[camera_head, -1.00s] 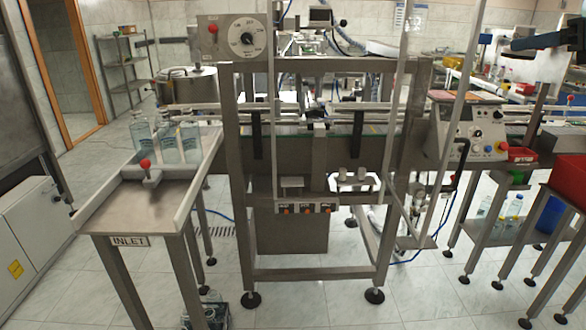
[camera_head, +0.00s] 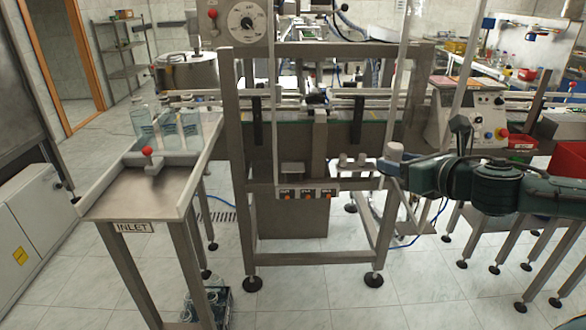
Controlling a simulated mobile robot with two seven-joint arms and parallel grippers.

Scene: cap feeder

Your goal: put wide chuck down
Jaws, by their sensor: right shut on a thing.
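The wide chuck, a pale grey cylinder (camera_head: 394,151), stands upright at the tip of my right gripper (camera_head: 392,169). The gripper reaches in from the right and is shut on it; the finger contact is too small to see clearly. The chuck is just right of a small metal shelf (camera_head: 345,172) on the machine frame. Two smaller grey pieces (camera_head: 343,159) stand on that shelf, to the left of the gripper. I cannot tell whether the held chuck touches the shelf. My left gripper is not in view.
A clear upright post (camera_head: 393,110) of the machine stands close beside the gripper. A control box (camera_head: 470,120) is behind my right arm, with red bins (camera_head: 523,142) further right. The inlet table (camera_head: 150,185) with bottles is at left.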

